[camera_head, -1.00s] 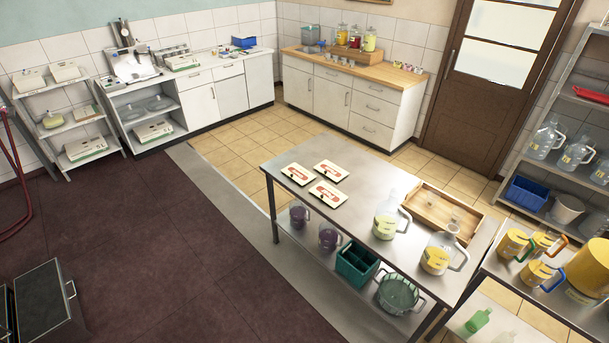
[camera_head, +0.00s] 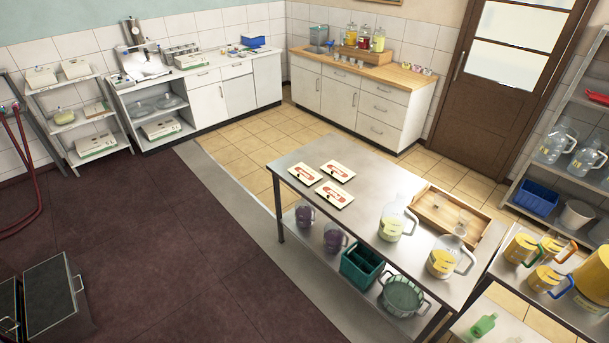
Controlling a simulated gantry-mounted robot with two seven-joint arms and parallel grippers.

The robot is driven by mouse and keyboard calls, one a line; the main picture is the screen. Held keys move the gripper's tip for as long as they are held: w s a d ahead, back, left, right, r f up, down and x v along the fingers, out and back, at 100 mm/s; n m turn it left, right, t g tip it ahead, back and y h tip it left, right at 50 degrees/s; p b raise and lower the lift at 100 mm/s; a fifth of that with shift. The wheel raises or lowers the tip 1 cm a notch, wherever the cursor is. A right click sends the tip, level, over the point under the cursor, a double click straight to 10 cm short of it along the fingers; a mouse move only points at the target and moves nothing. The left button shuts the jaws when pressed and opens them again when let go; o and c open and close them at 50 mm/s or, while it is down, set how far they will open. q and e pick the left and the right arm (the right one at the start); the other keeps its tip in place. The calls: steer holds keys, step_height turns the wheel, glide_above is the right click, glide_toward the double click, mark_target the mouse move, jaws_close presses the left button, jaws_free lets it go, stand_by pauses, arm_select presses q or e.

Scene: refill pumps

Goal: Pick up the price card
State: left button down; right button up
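Three cream cards with red markings lie flat on the left end of the steel table: a left card (camera_head: 305,174), a back card (camera_head: 337,171) and a front card (camera_head: 334,195). They lie apart, each with a small dark mark on it. Their print is too small to read, so I cannot tell which is the price card. The steel table (camera_head: 375,170) stands right of centre. Neither of my grippers shows in the head view.
Two jugs, one nearer (camera_head: 443,258) and one farther (camera_head: 391,222), and a wooden tray (camera_head: 425,207) occupy the table's right part. A side table with yellow-labelled pitchers (camera_head: 522,245) adjoins it. The dark red floor (camera_head: 170,230) at left is mostly clear, with a dark cabinet (camera_head: 55,290) at lower left.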

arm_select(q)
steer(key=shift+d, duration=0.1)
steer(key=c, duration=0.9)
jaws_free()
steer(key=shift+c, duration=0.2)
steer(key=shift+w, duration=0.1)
